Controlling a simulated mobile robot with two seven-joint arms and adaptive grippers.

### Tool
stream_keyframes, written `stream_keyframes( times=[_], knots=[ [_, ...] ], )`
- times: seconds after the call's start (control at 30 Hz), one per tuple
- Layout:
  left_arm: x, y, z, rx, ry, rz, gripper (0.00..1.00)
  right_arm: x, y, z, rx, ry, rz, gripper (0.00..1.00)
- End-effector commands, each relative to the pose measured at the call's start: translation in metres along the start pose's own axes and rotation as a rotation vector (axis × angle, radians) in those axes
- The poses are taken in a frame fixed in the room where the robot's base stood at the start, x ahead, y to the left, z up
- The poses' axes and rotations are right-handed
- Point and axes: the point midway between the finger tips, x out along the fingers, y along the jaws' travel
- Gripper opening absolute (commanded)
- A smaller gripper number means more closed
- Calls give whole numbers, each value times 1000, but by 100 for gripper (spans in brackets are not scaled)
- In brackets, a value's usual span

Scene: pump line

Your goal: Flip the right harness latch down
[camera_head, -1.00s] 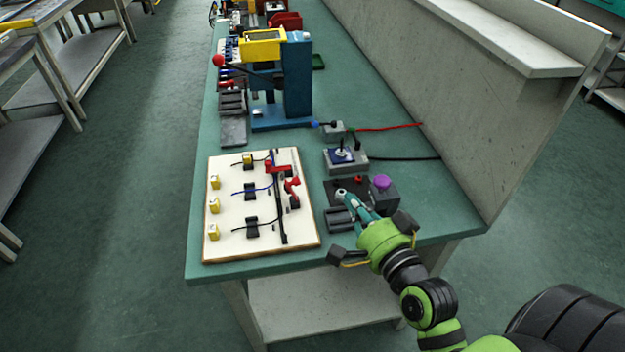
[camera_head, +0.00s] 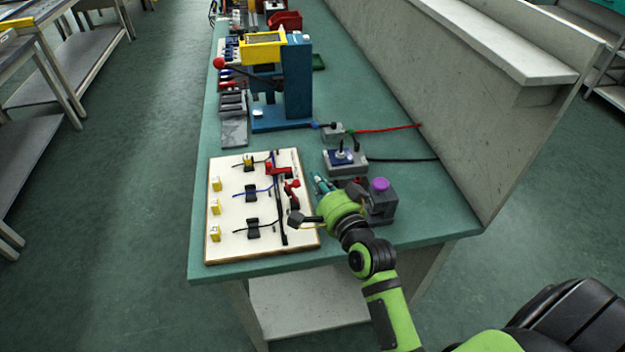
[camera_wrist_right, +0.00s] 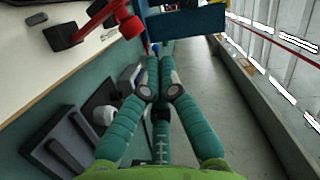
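The harness board (camera_head: 228,170) lies on the bench, a cream panel with black clips, wires and two red latches. One red latch (camera_head: 278,168) is near its far edge. The right red latch (camera_head: 292,190) is at its right side; whether it is up or down is hard to tell. A red latch also shows large at the upper left of the right wrist view (camera_wrist_right: 122,22). My left gripper is out of view.
A grey box with a purple button (camera_head: 380,186) stands right beside my right wrist. A grey switch box (camera_head: 345,160) is just beyond the gripper. A blue press (camera_head: 296,85) stands farther back. Bare bench top is right of the boxes.

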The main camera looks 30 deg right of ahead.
Motion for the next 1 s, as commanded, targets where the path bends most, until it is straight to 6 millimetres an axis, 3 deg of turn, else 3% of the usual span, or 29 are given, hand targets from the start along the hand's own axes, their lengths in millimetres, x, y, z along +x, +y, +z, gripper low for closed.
stream_keyframes(
  times=[0.2,0.6,1.0],
  knots=[
    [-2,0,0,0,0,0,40,3,-1,13,-1,1,-2,0],
    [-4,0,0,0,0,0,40,3,-1,13,-10,1,1,0],
    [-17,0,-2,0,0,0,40,2,-3,11,-143,0,35,0]
  ],
)
